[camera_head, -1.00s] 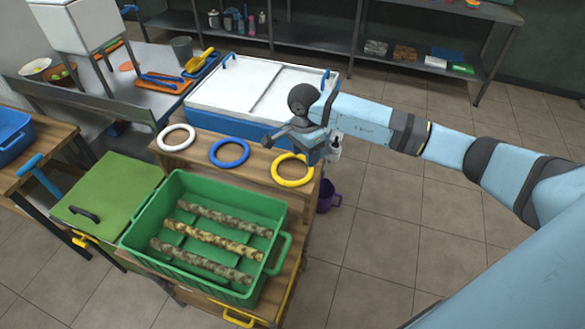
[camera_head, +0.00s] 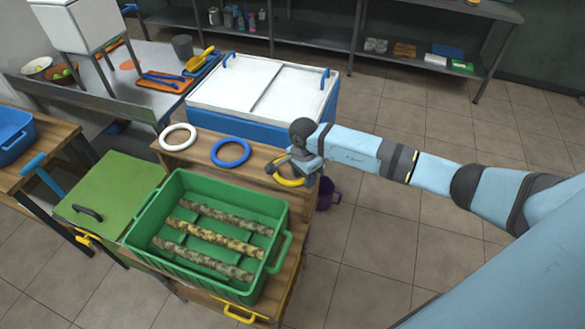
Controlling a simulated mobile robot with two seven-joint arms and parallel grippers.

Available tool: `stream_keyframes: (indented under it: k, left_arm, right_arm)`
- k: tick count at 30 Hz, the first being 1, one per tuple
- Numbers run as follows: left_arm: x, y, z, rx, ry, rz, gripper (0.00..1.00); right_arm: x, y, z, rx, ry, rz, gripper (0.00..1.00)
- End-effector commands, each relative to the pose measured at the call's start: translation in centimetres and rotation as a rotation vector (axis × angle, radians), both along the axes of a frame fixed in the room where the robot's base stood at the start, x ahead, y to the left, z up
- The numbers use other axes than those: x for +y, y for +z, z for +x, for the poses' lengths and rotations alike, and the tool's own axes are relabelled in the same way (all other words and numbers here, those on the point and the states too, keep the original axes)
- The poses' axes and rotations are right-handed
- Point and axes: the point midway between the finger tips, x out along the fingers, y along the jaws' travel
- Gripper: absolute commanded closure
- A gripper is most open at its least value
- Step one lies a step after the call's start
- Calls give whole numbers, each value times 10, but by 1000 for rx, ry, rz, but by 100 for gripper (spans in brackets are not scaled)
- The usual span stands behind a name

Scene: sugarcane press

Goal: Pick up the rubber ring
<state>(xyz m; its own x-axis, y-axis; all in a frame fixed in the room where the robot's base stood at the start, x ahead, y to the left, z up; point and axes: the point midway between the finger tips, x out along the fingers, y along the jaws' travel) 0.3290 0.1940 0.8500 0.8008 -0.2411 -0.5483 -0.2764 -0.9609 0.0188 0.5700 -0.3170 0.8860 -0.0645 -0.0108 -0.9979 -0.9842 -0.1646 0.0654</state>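Three rings lie on the wooden table in a row behind the green crate: a white ring (camera_head: 178,137), a blue ring (camera_head: 231,152) and a yellow ring (camera_head: 288,182). My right gripper (camera_head: 279,166) is low over the yellow ring and hides its back and right parts. I cannot tell whether the fingers touch the ring or how far apart they are. My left gripper is not in view.
The green crate (camera_head: 150,217) with several mottled stalks stands just in front of the rings. A blue and white chest (camera_head: 215,92) stands behind them. A purple bucket (camera_head: 327,193) is on the floor at right. The tiled floor beyond is free.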

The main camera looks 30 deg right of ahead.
Motion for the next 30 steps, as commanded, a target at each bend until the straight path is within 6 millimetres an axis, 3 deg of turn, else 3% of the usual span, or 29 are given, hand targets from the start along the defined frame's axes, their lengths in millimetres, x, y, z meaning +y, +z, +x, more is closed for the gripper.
stream_keyframes:
  k: [1,6,20,26,30]
  left_arm:
    - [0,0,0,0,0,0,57]
    - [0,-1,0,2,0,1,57]
    - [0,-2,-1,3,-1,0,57]
    - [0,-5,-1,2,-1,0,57]
    - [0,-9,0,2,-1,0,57]
  right_arm:
    - [0,0,0,0,0,0,65]
    - [0,0,0,0,0,0,100]
    - [0,4,1,-2,0,-1,100]
    - [-1,26,1,-4,1,0,100]
    - [-1,56,2,-6,1,-1,100]
